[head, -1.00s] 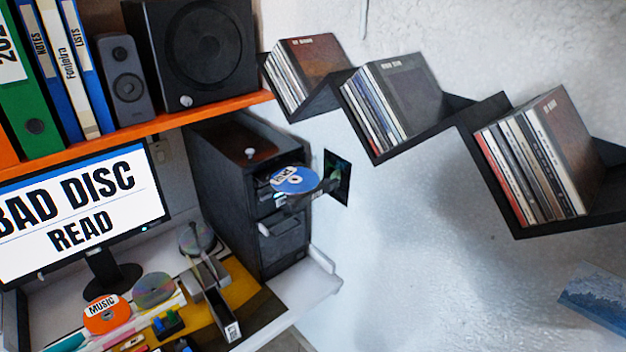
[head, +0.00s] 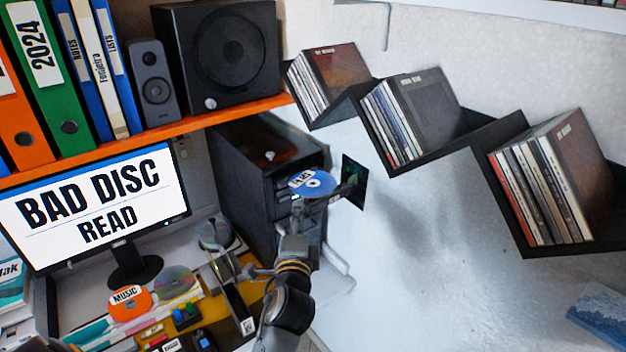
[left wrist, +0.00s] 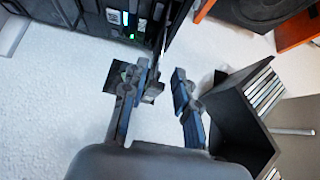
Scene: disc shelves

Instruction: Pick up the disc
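The blue disc with a white label (head: 312,183) lies at the front of the black computer tower (head: 243,190), sticking out from its drive area. My left gripper (head: 297,212) is just below and in front of the disc in the head view. In the left wrist view, its two fingers (left wrist: 160,92) are spread apart with nothing between the tips. A thin edge, possibly the disc seen edge-on, shows just beyond the fingers there; I cannot tell whether they touch it. My right gripper is not in view.
Zigzag wall shelves (head: 485,140) with CD cases hang to the right. An orange shelf (head: 150,137) with binders and speakers is above the monitor (head: 100,205). An orange disc (head: 130,303) and other discs lie on the crowded desk.

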